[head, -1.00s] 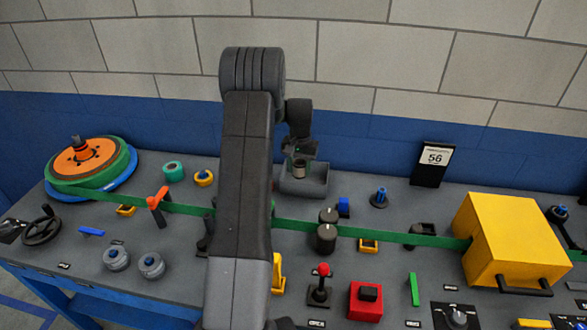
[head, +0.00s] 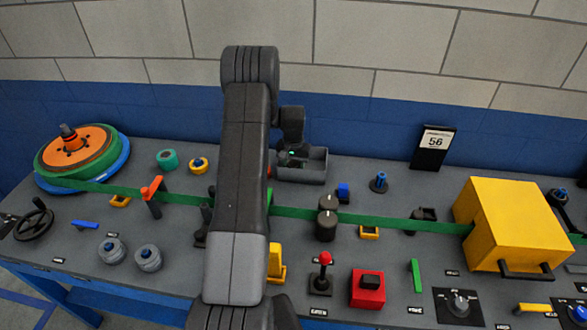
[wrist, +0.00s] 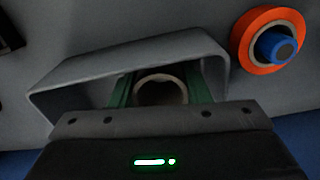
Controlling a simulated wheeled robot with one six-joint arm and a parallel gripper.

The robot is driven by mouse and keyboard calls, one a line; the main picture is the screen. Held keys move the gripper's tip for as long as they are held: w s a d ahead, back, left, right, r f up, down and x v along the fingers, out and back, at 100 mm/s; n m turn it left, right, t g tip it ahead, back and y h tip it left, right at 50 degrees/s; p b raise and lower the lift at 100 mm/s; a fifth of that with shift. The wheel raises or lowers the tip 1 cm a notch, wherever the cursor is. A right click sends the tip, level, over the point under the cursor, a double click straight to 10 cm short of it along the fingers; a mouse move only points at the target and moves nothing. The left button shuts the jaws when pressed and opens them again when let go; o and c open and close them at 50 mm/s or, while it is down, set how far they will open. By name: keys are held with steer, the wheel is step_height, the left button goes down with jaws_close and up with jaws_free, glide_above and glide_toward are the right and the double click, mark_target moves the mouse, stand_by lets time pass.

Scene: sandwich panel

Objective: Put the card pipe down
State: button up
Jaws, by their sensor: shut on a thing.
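The card pipe (wrist: 161,88) shows in the wrist view as a pale round ring with a dark hollow. It sits between the green fingers of my gripper (wrist: 163,92), which is shut on it. Both are within the outline of a grey open tray (wrist: 130,57). In the head view my gripper (head: 293,159) is down at the grey tray (head: 303,176), near its left part. The pipe is hidden there behind my gripper and the tray wall. I cannot tell whether the pipe touches the tray floor.
A yellow ring on a blue peg (head: 198,165) and a teal roll (head: 167,160) stand left of the tray. A green belt (head: 385,222) crosses the panel in front. A black sign (head: 433,148) reading 56 stands right. Bare panel lies between tray and sign.

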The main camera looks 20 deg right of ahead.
steer(key=shift+f, duration=0.1)
steer(key=shift+f, duration=0.15)
steer(key=o, duration=0.7)
step_height(320, 180, up, 12)
steer(key=shift+r, duration=0.2)
